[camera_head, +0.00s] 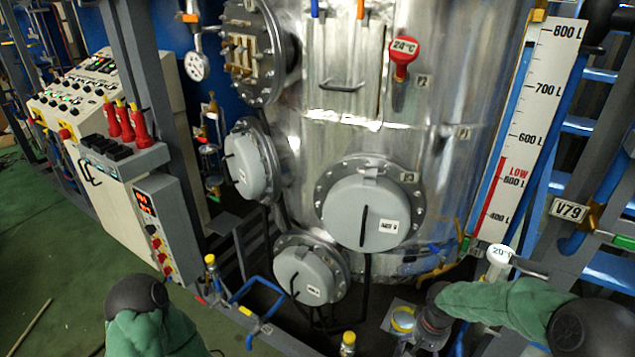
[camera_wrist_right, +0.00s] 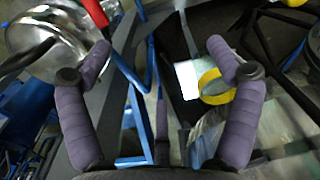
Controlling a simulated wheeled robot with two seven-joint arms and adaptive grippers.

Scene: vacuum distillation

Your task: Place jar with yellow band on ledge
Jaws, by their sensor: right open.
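A yellow band (camera_head: 402,319), which looks like that of the jar, shows low in the head view, just left of my right gripper (camera_head: 428,325). In the right wrist view the yellow band (camera_wrist_right: 217,88) is a ring beside a pale, bright patch, near the right finger. My right gripper (camera_wrist_right: 160,85) is open, with its two purple-grey padded fingers spread wide and nothing held between them. The jar's body is hard to make out. My left arm's green sleeve shows at the bottom left of the head view, but its gripper is out of frame. I cannot tell which surface is the ledge.
A large steel vessel (camera_head: 330,140) with round grey hatches (camera_head: 368,212) fills the middle. A control box (camera_head: 172,235) and red-topped fittings (camera_head: 138,122) stand left. Blue pipes (camera_head: 262,300) and yellow-capped fittings (camera_head: 348,340) crowd the front. Green floor (camera_head: 50,270) is open at left.

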